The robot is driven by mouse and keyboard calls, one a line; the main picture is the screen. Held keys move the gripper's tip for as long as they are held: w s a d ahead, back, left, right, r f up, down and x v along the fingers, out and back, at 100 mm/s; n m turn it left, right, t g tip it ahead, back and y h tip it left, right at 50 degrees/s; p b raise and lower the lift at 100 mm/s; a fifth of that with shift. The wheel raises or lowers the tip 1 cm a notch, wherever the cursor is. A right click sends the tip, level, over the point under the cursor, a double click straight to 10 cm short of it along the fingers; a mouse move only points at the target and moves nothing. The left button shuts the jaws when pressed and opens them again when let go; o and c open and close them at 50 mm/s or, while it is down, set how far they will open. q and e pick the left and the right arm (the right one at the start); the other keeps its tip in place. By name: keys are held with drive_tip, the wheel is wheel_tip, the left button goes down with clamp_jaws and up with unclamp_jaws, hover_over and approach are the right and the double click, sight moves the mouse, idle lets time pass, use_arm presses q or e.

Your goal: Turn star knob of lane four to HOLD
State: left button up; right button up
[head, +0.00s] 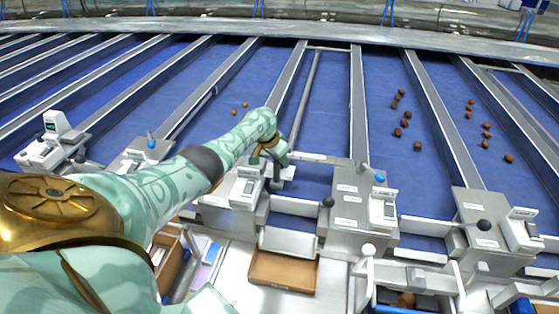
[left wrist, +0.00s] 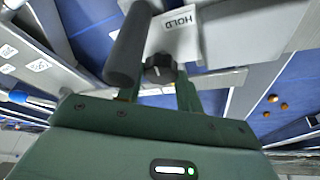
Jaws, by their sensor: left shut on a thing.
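The dark star knob (left wrist: 159,67) shows in the left wrist view between the two fingers of my left gripper (left wrist: 157,84). The gripper is shut on it. A white label reading HOLD (left wrist: 180,20) sits just beyond the knob on a light metal part. In the head view my left gripper (head: 275,153) is at the metal station of one lane, and the hand hides the knob. The knob's exact pointing direction is hard to tell. My right gripper is not in view.
A dark grey cylinder (left wrist: 130,45) stands close beside the knob. Other lane stations with displays (head: 383,207) stand left and right. Blue lanes (head: 385,75) between metal dividers carry brown dates (head: 417,146). An open cardboard box (head: 283,284) is in front.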

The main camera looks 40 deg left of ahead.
use_arm(q)
drive_tip(key=shift+a+m, duration=0.1)
drive_tip(key=shift+m, duration=0.3)
idle(0.4)
drive_tip(key=o, duration=1)
drive_tip(key=p+v, duration=0.7)
drive_tip(key=v, duration=0.9)
drive_tip(key=shift+a, duration=0.25)
drive_tip(key=shift+w+r, duration=0.1)
drive_tip(key=shift+r, duration=0.05)
